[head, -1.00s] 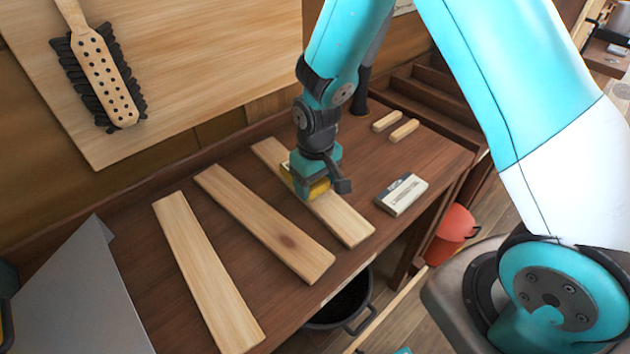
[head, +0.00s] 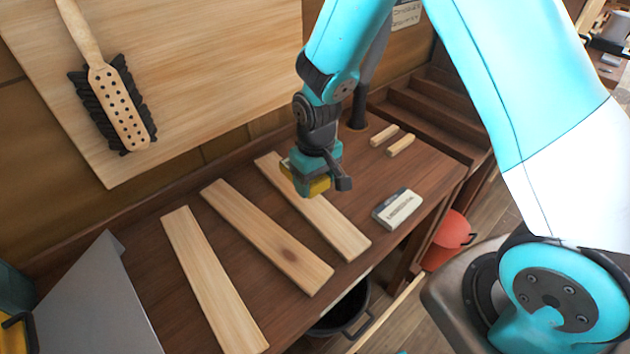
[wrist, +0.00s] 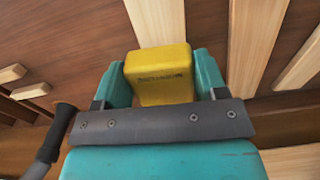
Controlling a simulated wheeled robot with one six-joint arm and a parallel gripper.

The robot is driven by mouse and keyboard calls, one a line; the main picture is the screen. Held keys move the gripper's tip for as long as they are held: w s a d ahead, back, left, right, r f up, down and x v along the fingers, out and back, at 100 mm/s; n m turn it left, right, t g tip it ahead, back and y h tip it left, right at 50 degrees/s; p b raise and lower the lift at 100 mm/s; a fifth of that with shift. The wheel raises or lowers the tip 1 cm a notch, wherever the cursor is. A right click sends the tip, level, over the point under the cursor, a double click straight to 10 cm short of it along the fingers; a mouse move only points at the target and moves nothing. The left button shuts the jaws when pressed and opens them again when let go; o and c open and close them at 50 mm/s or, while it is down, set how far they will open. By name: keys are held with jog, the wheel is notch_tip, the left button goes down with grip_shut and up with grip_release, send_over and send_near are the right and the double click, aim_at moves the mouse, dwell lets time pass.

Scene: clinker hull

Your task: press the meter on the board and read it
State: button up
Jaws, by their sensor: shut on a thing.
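My gripper (head: 314,180) is shut on the yellow meter (head: 319,186). In the wrist view the yellow meter (wrist: 160,80) sits between the two teal fingers, with small dark marks on its face that are too small to read. Three pale boards lie on the brown bench: a left one (head: 214,280), a middle one (head: 262,232) with a dark round patch, and a right one (head: 338,228). In the head view the meter overlaps the right board and looks raised above it, with its underside hidden.
A small pale box with a dark edge (head: 398,208) lies right of the boards. Two short wood pieces (head: 392,140) lie behind it. A grey sloping panel (head: 95,300) stands at left. A brush (head: 118,108) is on the upright panel. A red bucket (head: 447,240) stands below.

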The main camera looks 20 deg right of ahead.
notch_tip(320, 180, up, 2)
jog(key=shift+r+p, duration=0.1)
jog(key=shift+p, duration=0.45)
dwell(0.3)
jog(key=s+d+f+m, duration=0.1)
jog(key=d+f, duration=0.1)
jog(key=d, duration=0.1)
jog(key=s+d+f+m, duration=0.1)
jog(key=d+f, duration=0.1)
jog(key=d, duration=0.1)
jog(key=d+f, duration=0.2)
jog(key=d, duration=0.1)
jog(key=shift+s+f+m, duration=0.4)
jog(key=w+a+r+n+t+h, duration=0.1)
jog(key=w+a+r+t, duration=0.45)
jog(key=r, duration=0.25)
jog(key=w+a+r+n+t, duration=0.1)
jog(key=w+a+r+t, duration=0.3)
jog(key=a+r, duration=0.4)
jog(key=s+a+r+n+t+y, duration=0.1)
jog(key=s+a+r+t+y, duration=0.2)
jog(key=a+r, duration=0.5)
jog(key=s+a+r+n+t+y, duration=0.1)
jog(key=s+a+r+t+y, duration=0.2)
jog(key=a+r, duration=0.5)
notch_tip(320, 180, up, 7)
jog(key=shift+s+f+n+t+y, duration=0.15)
jog(key=shift+s+n+t+y, duration=0.15)
jog(key=shift+t+y, duration=0.45)
